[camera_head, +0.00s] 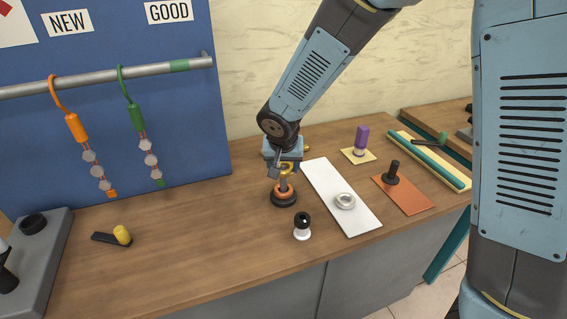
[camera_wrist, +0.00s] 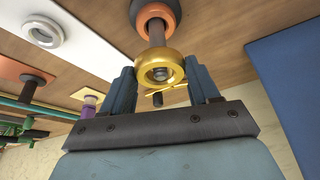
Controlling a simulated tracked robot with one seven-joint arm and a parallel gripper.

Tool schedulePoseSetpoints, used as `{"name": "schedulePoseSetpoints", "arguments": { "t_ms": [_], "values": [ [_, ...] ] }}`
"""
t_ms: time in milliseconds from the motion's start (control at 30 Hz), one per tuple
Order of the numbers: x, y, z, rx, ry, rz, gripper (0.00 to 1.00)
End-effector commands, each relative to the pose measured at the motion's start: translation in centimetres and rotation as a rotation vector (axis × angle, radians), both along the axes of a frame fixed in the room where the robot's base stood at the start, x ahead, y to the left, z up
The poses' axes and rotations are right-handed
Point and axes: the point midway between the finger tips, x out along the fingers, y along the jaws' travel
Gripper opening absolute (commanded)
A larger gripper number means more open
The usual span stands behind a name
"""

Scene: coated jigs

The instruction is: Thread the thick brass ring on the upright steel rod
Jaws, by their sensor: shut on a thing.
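The thick brass ring (camera_wrist: 147,60) is held between the two fingers of my gripper (camera_wrist: 162,88), seen close up in the wrist view. The upright steel rod (camera_wrist: 156,33) rises from a dark round base with an orange collar (camera_wrist: 152,13). In the head view the rod (camera_head: 283,185) stands directly under my gripper (camera_head: 286,168), with the orange collar and black base at its foot. Grey metal shows inside the ring's hole, so ring and rod line up closely in the wrist view. I cannot tell whether the rod's tip is inside the hole.
A black-and-white knob (camera_head: 302,226) stands just in front of the rod. To the right are a white board (camera_head: 325,185) with a pale ring (camera_head: 345,201), an orange plate (camera_head: 411,200) with a dark peg and a purple peg (camera_head: 361,138). A blue panel (camera_head: 190,120) stands behind left.

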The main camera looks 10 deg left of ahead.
Motion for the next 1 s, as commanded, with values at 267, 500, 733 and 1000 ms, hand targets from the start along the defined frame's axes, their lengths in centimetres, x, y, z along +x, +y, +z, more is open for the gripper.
{"name": "schedulePoseSetpoints", "arguments": {
  "t_ms": [267,500,733,1000],
  "values": [
    [0.0,0.0,-0.7,-0.001,0.0,0.002,0.18],
    [0.0,0.1,-1.1,0.0,0.0,0.002,0.18],
    [0.0,0.0,-1.1,0.001,0.0,0.001,0.61],
    [0.0,0.0,-1.1,0.001,0.0,0.001,0.87]
  ]
}}
